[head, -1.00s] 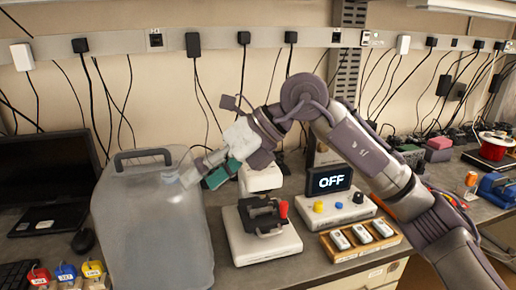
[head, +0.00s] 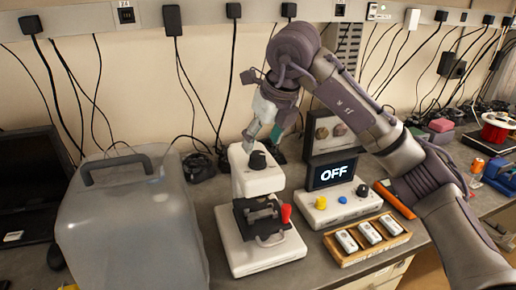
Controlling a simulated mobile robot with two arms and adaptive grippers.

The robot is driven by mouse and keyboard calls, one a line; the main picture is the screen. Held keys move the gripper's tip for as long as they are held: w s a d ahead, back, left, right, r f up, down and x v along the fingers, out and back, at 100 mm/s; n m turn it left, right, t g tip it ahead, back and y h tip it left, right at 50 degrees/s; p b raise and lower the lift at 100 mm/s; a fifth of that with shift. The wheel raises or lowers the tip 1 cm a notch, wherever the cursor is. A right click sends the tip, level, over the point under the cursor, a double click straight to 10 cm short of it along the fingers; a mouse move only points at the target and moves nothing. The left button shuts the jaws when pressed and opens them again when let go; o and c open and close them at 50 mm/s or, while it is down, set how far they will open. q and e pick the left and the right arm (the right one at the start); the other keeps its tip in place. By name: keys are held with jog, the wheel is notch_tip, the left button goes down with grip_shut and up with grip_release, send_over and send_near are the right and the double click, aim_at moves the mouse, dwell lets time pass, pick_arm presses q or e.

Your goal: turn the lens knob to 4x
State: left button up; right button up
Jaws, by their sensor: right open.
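The black lens knob (head: 257,160) sits on top of the white head of the inspection device (head: 262,183), which stands on the bench. Any markings around the knob are too small to read. My right gripper (head: 263,143) is open and empty, coming down from above just behind and over the knob. One pale finger is at the left and a green-tipped one at the right. I cannot tell whether a finger touches the knob. My left gripper is not in view.
A large translucent container with a handle (head: 130,225) stands close to the device's left. A control box (head: 335,205) with yellow and blue buttons and a wooden tray (head: 367,240) of white pieces are at the right. Cables hang along the back wall.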

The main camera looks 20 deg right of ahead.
aim_at(258, 154)
jog(key=x, duration=0.2)
jog(key=shift+f, duration=0.3)
jog(key=shift+w+a+f+p, duration=0.1)
jog(key=shift+f+p, duration=0.2)
jog(key=shift+f, duration=0.05)
jog(key=shift+w+f, duration=0.2)
jog(key=shift+f, duration=0.2)
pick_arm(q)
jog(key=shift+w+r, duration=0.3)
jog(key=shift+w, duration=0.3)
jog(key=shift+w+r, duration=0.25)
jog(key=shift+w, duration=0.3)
pick_arm(e)
jog(key=c, duration=1.1)
